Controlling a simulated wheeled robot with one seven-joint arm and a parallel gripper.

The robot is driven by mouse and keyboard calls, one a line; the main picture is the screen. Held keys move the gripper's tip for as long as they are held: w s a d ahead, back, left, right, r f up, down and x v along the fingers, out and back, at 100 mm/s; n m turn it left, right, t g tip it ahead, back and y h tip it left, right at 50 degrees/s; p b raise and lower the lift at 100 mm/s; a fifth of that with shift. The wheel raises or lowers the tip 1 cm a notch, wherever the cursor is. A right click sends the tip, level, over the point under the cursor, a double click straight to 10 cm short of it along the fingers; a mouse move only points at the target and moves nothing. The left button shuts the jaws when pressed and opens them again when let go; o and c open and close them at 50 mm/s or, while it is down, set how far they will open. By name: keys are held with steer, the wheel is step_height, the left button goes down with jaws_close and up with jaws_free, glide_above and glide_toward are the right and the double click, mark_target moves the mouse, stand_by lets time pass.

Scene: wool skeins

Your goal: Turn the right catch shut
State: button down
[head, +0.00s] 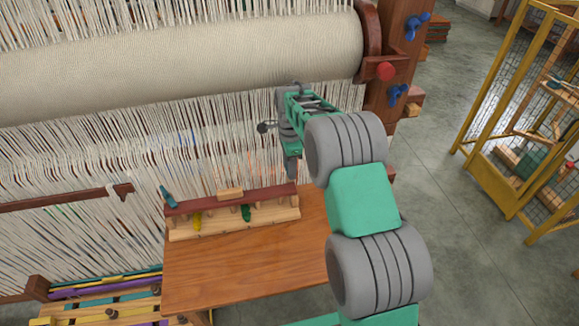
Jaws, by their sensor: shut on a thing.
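A long wooden rack with a dark red top bar (232,198) stands on the wooden table at the loom. A teal catch (168,196) sits tilted at the bar's left end. My gripper (292,172) points down at the bar's right end. It is shut on the right catch there, which the fingers hide, so its angle cannot be told. A yellow piece (197,221) and a green piece (246,213) are in the rack below the bar. A small light wood block (230,194) is at the middle of the bar.
The loom's warp threads (100,150) hang close behind the rack, under a thick cloth roll (190,60). The wooden table (240,260) is clear in front of the rack. A yellow mesh cage (520,130) stands at the right on open floor.

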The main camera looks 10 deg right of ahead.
steer(key=n+b, duration=0.2)
steer(key=n, duration=0.2)
steer(key=n+b, duration=0.1)
steer(key=n, duration=0.2)
steer(key=shift+w+n+b, duration=0.1)
steer(key=shift+n+b, duration=0.2)
steer(key=n+b, duration=0.1)
steer(key=n, duration=0.2)
steer(key=shift+n, duration=0.3)
steer(key=n, duration=0.3)
steer(key=shift+n, duration=0.3)
steer(key=n+b, duration=0.1)
steer(key=n, duration=0.6)
steer(key=shift+r, duration=0.1)
steer(key=n, duration=0.3)
steer(key=shift+n+b, duration=0.3)
steer(key=shift+n, duration=2.2)
